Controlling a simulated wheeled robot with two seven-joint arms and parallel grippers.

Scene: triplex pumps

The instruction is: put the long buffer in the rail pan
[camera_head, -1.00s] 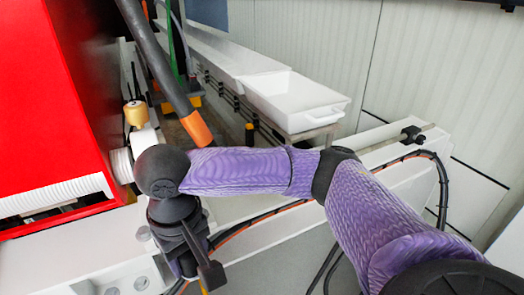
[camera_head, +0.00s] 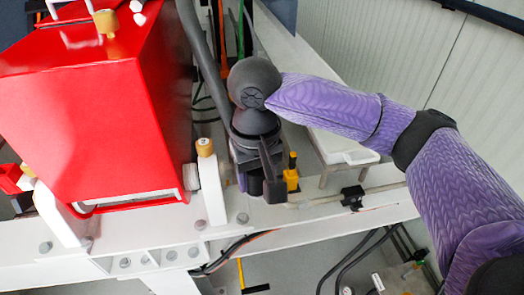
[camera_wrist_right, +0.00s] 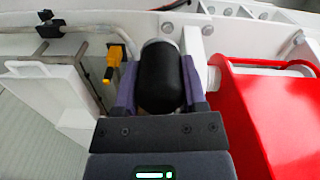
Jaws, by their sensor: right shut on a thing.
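My right gripper (camera_head: 260,182) points down between the red housing and the white tray that looks like the rail pan (camera_head: 345,148). In the right wrist view, the gripper (camera_wrist_right: 158,82) is shut on a black rounded cylinder, which I take as the long buffer (camera_wrist_right: 160,76). Its rounded end faces the camera, and a pale part shows beyond it. In the head view, my gripper and wrist mostly hide it. The pan's near end shows right of the gripper, and my forearm covers part of it. A white tray at left in the wrist view looks like the same pan (camera_wrist_right: 42,98). My left gripper is not in view.
The red housing (camera_head: 105,110) stands close left of my gripper. A white upright with a brass knob (camera_head: 205,147) is between them. A yellow-and-black part (camera_head: 291,175) is just right of the gripper. A white beam (camera_head: 310,212) with a black clamp (camera_head: 352,197) runs in front.

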